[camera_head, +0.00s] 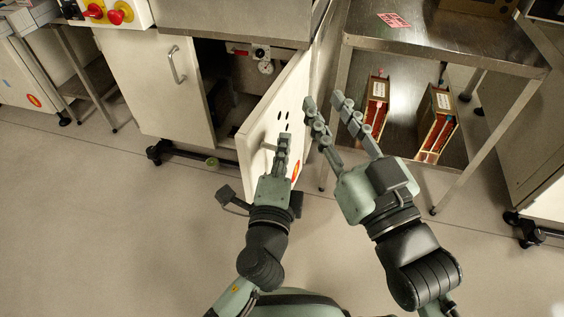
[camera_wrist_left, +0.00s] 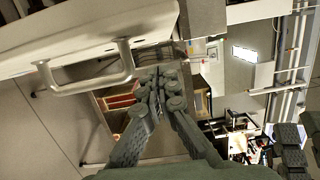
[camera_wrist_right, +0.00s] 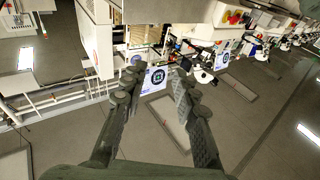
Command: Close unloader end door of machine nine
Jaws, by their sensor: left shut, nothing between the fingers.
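The white end door (camera_head: 275,125) of the machine cabinet stands open, swung outward from the cabinet, with the dark interior (camera_head: 235,85) showing. My left gripper (camera_head: 285,138) is shut and empty, and overlaps the open door in the head view. I cannot tell whether it touches it. My right gripper (camera_head: 325,101) is open and empty, right of the door; it also shows in the right wrist view (camera_wrist_right: 155,78).
A shut white door (camera_head: 160,85) with a handle is left of the opening. A metal table (camera_head: 450,45) with red-and-brown boxes (camera_head: 436,122) on its lower shelf stands to the right. A castor (camera_head: 155,152) juts out below the cabinet. The floor (camera_head: 110,220) at left is clear.

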